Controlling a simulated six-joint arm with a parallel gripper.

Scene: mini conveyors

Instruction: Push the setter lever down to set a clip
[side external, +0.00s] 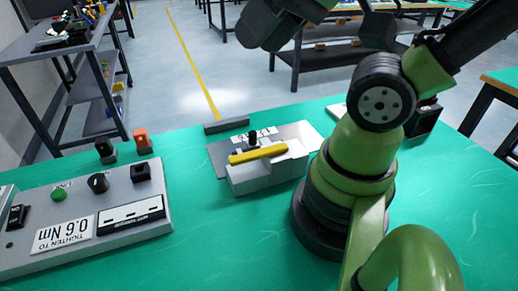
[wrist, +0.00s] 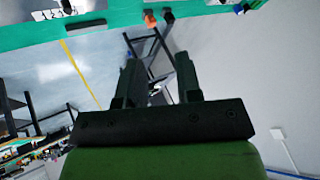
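The setter (side external: 265,172) is a light grey block on the green table, in front of my arm's base in the side external view. Its yellow lever (side external: 258,154) lies across the top, roughly level, with a black knob (side external: 252,137) behind it. My gripper (wrist: 158,72) shows in the wrist view with its two dark fingers apart and nothing between them. It is well away from the lever, pointing past the table toward the floor and wall. In the side external view the fingertips cannot be made out. The lever is not visible in the wrist view.
A grey control panel (side external: 125,205) with knobs and a torque label stands at left. An orange block (side external: 142,141) and a black one (side external: 105,150) sit behind it. A dark grey bar (side external: 226,126) lies behind the setter. The table between panel and setter is clear.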

